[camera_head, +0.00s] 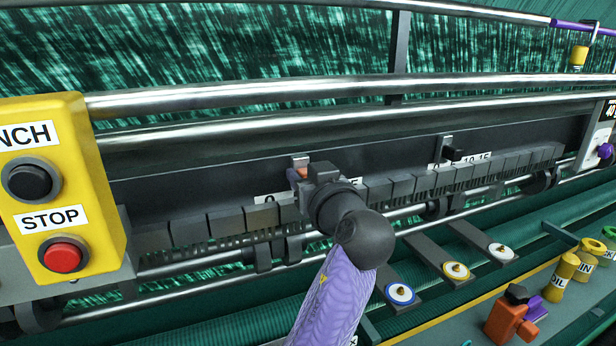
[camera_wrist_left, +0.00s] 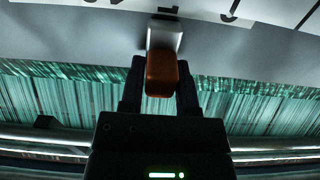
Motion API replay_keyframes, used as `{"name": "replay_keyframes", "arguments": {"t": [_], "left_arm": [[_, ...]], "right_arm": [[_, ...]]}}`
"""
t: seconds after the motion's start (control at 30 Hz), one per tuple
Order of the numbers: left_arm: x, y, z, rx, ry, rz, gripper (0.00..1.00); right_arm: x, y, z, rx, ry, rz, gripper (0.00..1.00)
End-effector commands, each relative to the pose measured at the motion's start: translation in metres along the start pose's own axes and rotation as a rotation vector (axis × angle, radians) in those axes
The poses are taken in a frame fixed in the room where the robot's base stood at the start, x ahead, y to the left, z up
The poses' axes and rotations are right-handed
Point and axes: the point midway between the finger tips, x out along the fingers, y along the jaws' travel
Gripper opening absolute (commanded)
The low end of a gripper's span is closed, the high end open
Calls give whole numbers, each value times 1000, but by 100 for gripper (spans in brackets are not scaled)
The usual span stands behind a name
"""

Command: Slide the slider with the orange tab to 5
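The slider with the orange tab (camera_head: 303,173) sits on the long dark rail, just right of the 0 on its white scale (camera_head: 268,198). My left gripper (camera_head: 314,172) is at the tab and hides much of it and the scale's middle, including the 5. In the left wrist view the orange tab (camera_wrist_left: 162,74) hangs from a pale metal stem (camera_wrist_left: 165,36). My right gripper is in neither view.
A second slider with a black tab (camera_head: 455,154) sits farther right along the rail. A yellow box (camera_head: 75,150) with a black button and a red STOP button (camera_head: 64,256) stands at left. Grey blocks line the rail below the scales. Metal bars (camera_head: 300,122) run above.

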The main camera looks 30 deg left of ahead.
Motion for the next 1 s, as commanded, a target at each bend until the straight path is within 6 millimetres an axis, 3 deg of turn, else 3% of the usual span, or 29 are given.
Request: {"name": "replay_keyframes", "arguments": {"t": [0.03, 0.17, 0.47, 0.8, 1.0], "left_arm": [[0, 0, -1, -2, 1, -1, 42], [0, 0, -1, -2, 1, -1, 70], [-3, 0, 0, -3, 0, 0, 71], [-79, 2, 4, -5, -2, 3, 71], [-99, 1, 1, -2, -1, -1, 71]], "right_arm": [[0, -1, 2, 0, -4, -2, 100], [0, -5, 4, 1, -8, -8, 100], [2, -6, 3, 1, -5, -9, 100], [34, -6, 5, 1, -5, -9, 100], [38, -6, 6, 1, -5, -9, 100]]}}
